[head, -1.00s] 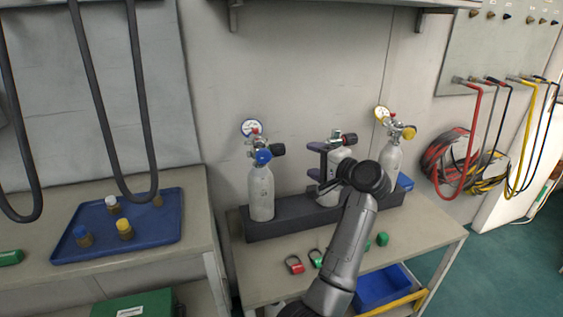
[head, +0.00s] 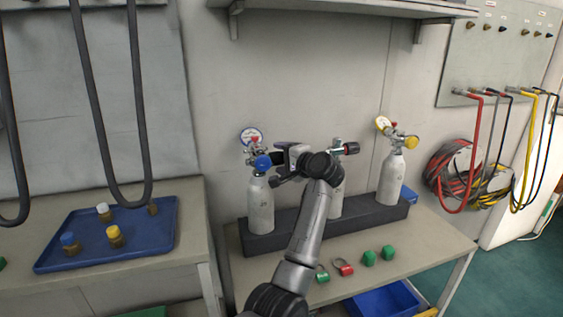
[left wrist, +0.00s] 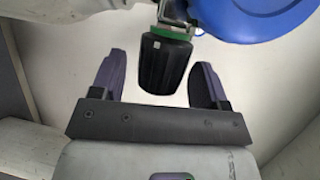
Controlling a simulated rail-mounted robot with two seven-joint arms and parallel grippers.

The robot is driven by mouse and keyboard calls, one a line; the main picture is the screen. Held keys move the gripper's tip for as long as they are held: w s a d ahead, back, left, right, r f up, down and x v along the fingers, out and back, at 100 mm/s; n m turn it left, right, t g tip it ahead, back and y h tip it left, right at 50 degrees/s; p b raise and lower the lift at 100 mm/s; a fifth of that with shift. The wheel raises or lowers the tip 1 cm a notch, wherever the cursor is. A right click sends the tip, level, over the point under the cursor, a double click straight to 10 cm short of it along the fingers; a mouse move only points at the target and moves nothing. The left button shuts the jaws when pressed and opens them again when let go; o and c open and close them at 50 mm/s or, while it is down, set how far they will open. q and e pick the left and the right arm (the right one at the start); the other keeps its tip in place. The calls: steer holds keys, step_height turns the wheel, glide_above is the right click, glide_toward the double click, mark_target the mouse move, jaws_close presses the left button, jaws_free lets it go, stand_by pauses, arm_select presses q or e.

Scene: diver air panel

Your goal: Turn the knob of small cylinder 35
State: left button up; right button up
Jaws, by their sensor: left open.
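Three white small cylinders stand in a dark rack: a left one (head: 260,205) with a blue knob (head: 262,163), a middle one (head: 336,203) and a right one (head: 391,178) with a yellow knob (head: 411,141). I cannot read a number on any. My left gripper (head: 281,163) is open at the left cylinder's valve. In the left wrist view, a black ribbed knob (left wrist: 164,66) sits between the open fingers (left wrist: 158,82), with gaps on both sides. The blue knob (left wrist: 265,15) is close at upper right. The black knob is hidden behind my gripper in the head view. My right gripper is out of view.
The dark rack (head: 262,243) stands on a bench. Padlock-like pieces, one red (head: 346,269), and green caps (head: 369,258) lie in front. A blue tray (head: 65,262) with several small fittings is on the left bench. A shelf (head: 335,11) hangs above.

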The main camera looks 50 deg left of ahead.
arm_select(q)
steer(key=shift+a, duration=0.2)
steer(key=shift+c, duration=0.2)
steer(key=c, duration=0.9)
steer(key=shift+r+h+p, duration=0.2)
steer(key=shift+h+p, duration=0.3)
steer(key=shift+p, duration=0.25)
steer(key=m+h+p, duration=0.1)
steer(key=h+p, duration=0.1)
steer(key=p, duration=0.1)
steer(key=shift+r+h, duration=0.1)
steer(key=shift+h, duration=0.2)
steer(key=h+p, duration=0.2)
steer(key=p, duration=0.1)
steer(key=shift+m, duration=0.3)
steer(key=shift+f+g+h+p, duration=0.2)
steer(key=shift+g+h+p, duration=0.2)
steer(key=shift+h+p, duration=0.15)
